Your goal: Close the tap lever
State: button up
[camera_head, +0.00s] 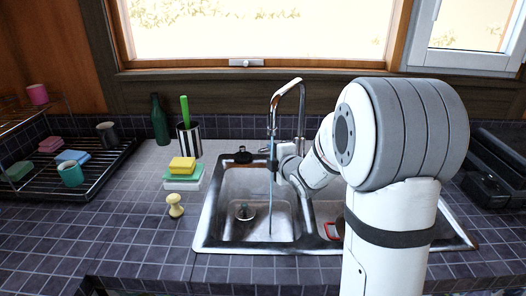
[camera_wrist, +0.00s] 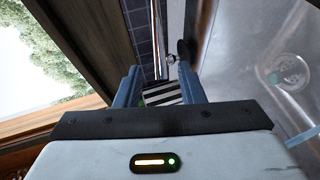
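The chrome tap (camera_head: 300,95) rises behind the sink, its curved spout over the left basin. A thin bluish line, seemingly running water (camera_head: 270,205), drops below the spout into that basin. My gripper (camera_head: 275,160) is beside the tap, reaching in from the right. In the wrist view my gripper (camera_wrist: 159,72) has its two blue fingers apart, with nothing clearly held between them. A narrow chrome part (camera_wrist: 158,40) shows beyond the fingertips. The tap lever cannot be made out clearly; my arm and gripper cover the lower tap in the head view.
The steel sink (camera_head: 222,244) has a black knob (camera_head: 243,156) at its back edge. Left of it stand a striped cup (camera_head: 189,140) with a green handle, a green bottle (camera_head: 160,120), stacked sponges (camera_head: 183,174) and a dish rack (camera_head: 98,178). The window sill is behind.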

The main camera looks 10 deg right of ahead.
aim_at(267, 151)
jog(key=p+x, duration=0.1)
jog(key=x, duration=0.6)
jog(key=shift+w+a+f, duration=0.15)
jog(key=shift+w, duration=0.2)
grip_shut()
